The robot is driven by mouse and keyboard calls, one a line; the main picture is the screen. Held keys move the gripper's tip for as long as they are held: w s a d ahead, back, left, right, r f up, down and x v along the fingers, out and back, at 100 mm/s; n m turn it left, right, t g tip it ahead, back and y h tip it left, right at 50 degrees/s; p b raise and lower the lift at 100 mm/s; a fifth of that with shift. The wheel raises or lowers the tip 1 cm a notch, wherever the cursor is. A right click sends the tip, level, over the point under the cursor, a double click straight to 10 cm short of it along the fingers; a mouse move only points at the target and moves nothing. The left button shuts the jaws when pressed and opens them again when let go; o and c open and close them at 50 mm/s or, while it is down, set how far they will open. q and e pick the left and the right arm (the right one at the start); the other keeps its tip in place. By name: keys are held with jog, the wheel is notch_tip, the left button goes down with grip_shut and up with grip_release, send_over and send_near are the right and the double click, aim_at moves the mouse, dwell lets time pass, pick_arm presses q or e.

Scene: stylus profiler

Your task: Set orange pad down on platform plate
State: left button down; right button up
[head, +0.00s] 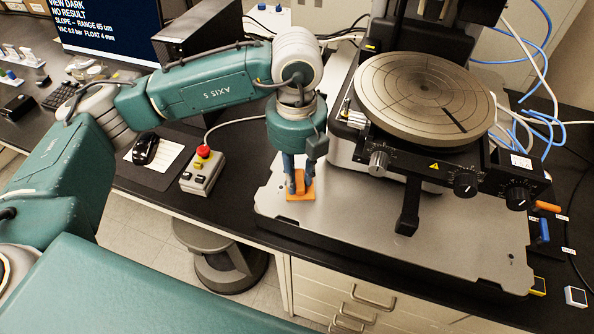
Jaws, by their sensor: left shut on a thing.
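The orange pad (300,195) is a small flat piece with a raised grip, at the left part of the silver platform plate (340,230). My left gripper (298,180) points straight down and is shut on the pad's raised grip. The pad is at or very close to the plate's surface; I cannot tell whether it touches. The plate is a wide metal sheet under the profiler on the black bench. My right gripper is not in view.
The round grooved stage (424,97) with its knobs (466,184) stands right of my gripper. A control box with a red button (203,168) and a mouse (145,149) lie to the left. The plate's front is clear, apart from a black lever (407,210).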

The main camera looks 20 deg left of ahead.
aim_at(297, 179)
pick_arm(q)
jog(key=shift+f, duration=0.1)
jog(key=shift+f, duration=0.1)
jog(key=c, duration=1.5)
grip_release()
jog(key=shift+r, duration=0.35)
notch_tip(297, 179, up, 12)
jog(key=b, duration=0.3)
jog(key=shift+f+b, duration=0.2)
jog(key=shift+b, duration=0.15)
